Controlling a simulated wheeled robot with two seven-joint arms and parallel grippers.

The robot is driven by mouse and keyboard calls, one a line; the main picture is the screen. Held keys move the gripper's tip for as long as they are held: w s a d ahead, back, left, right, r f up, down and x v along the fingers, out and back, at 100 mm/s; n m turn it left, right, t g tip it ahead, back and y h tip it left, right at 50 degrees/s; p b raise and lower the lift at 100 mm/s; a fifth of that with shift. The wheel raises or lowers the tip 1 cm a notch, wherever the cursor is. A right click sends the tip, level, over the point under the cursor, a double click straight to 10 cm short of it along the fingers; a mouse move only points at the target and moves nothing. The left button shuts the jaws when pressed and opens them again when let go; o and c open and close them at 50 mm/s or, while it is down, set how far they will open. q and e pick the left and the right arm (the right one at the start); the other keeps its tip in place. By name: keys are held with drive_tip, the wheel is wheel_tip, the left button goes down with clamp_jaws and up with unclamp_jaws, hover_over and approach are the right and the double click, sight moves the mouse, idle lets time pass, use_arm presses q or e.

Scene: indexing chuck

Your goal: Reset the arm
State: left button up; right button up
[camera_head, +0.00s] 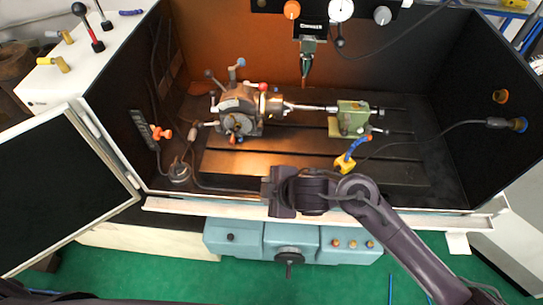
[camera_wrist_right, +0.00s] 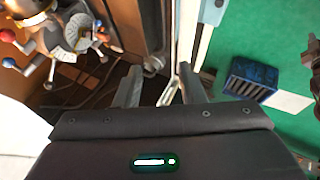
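My right arm comes in from the lower right in the head view. Its gripper (camera_head: 270,187) is over the machine's front edge, in front of the indexing chuck and apart from it. In the right wrist view the two fingers (camera_wrist_right: 160,88) are spread with nothing between them. The indexing chuck (camera_head: 236,112) is a metal unit with several colored-knob levers, on the left of the machine bed. Part of it shows at the upper left of the right wrist view (camera_wrist_right: 70,35). My left gripper is not in view.
A green tailstock (camera_head: 351,120) stands right of the chuck, with a rod (camera_head: 305,107) between them. A spindle (camera_head: 306,65) hangs above. Dark enclosure walls flank the bed, and an open door (camera_head: 60,190) is at left. A blue crate (camera_wrist_right: 250,77) sits on the green floor.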

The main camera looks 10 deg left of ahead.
drive_tip(key=s+d+r+m+t+h, duration=0.1)
drive_tip(key=s+d+r+m+h, duration=0.15)
drive_tip(key=d+m, duration=0.8)
drive_tip(key=s+d+f+m+g+h, duration=0.1)
drive_tip(key=s+d+m+h, duration=0.1)
drive_tip(key=s+d+m, duration=0.35)
drive_tip(key=s+d+f+m+g+h, duration=0.1)
drive_tip(key=s+d+m+g, duration=0.15)
drive_tip(key=d, duration=0.65)
wheel_tip(320, 180, down, 35)
drive_tip(key=s+b, duration=0.3)
drive_tip(key=b, duration=0.4)
drive_tip(key=s+d+f+g+b, duration=0.1)
drive_tip(key=s+f+b, duration=0.1)
drive_tip(key=s+f, duration=0.7)
drive_tip(key=s+d+f+b, duration=0.2)
drive_tip(key=s+f, duration=0.8)
drive_tip(key=f, duration=0.4)
drive_tip(key=shift+s+f+n+g+b, duration=0.15)
drive_tip(key=shift+f+n+g+b, duration=0.1)
drive_tip(key=shift+n+g+b, duration=0.15)
